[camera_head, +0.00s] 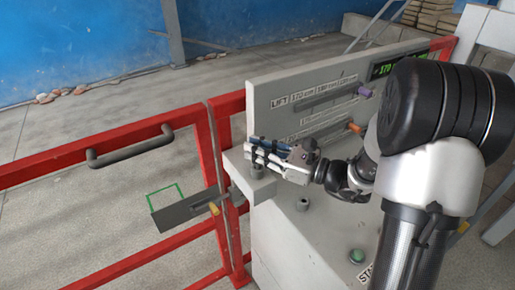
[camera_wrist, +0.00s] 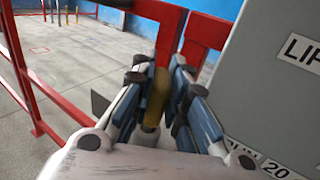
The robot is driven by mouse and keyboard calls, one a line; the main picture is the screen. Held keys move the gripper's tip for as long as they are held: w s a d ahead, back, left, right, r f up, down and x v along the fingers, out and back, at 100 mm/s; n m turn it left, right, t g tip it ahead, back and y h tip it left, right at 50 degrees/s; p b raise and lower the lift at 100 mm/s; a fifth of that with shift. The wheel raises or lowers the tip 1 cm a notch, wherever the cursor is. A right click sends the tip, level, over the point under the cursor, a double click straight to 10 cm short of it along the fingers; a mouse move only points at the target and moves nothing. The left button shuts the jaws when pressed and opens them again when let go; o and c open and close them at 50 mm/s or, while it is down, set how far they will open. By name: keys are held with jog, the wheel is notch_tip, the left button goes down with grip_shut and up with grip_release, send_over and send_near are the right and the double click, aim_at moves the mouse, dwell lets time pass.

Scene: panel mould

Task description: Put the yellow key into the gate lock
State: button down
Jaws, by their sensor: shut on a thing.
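My gripper (camera_head: 254,150) is closed at the left edge of the grey console, above a grey block on its corner beside the red gate post. In the wrist view, my gripper (camera_wrist: 161,78) has its blue-grey fingers closed around a yellow-brown upright piece, which looks like the yellow key (camera_wrist: 157,98). In the head view the fingers hide the key. A short grey cylinder (camera_head: 257,169), possibly the gate lock, stands on the block just under the fingertips. I cannot tell whether the key touches it. The red gate (camera_head: 110,151) is left of the console.
The grey console (camera_head: 300,225) carries a purple knob (camera_head: 365,92), an orange knob (camera_head: 354,128), another grey cylinder (camera_head: 303,204) and a green button (camera_head: 357,255). A grey plate (camera_head: 178,213) with a yellow piece (camera_head: 214,209) is on the gate. The floor beyond is mostly clear.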

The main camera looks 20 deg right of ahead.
jog(key=shift+f+b, duration=0.4)
jog(key=shift+f, duration=0.25)
jog(key=c, duration=1.5)
grip_release()
jog(key=v, duration=1.2)
